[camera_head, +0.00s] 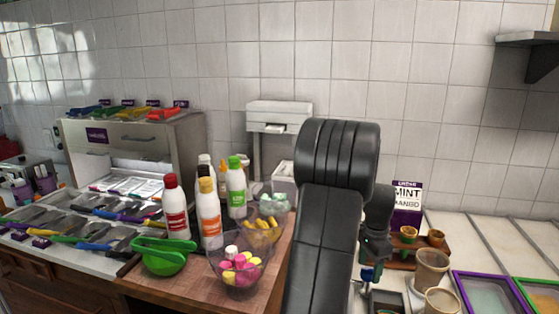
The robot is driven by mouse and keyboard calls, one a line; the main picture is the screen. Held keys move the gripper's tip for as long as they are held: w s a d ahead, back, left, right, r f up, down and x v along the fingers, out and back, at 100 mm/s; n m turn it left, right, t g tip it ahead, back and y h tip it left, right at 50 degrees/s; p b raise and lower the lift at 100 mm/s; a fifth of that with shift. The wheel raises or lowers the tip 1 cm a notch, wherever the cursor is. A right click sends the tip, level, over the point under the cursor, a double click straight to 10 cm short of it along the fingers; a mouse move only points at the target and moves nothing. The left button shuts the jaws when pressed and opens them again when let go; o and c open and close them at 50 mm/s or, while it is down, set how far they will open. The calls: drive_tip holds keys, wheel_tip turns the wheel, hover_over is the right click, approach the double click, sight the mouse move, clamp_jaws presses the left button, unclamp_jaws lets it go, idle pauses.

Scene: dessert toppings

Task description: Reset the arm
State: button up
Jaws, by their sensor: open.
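My arm rises in the middle of the view as thick dark links, bent over at the top. Its wrist hangs down on the right side of the arm. My gripper (369,276) is at the lower end of that wrist, small and partly hidden by the arm. It is open, and I see nothing held in it. It is left of the brown paper cups (431,268) and in front of the wooden holder with small cones.
Left of my arm, a wooden counter (190,293) holds sauce bottles (208,213), a green bowl (163,262) and a clear bowl of pink and yellow pieces (239,268). A topping case (137,140) stands behind. A shelf (530,40) juts out upper right.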

drive_tip(key=m+b, duration=0.1)
drive_tip(key=m, duration=0.4)
drive_tip(key=shift+r, duration=0.75)
drive_tip(key=shift+a, duration=0.15)
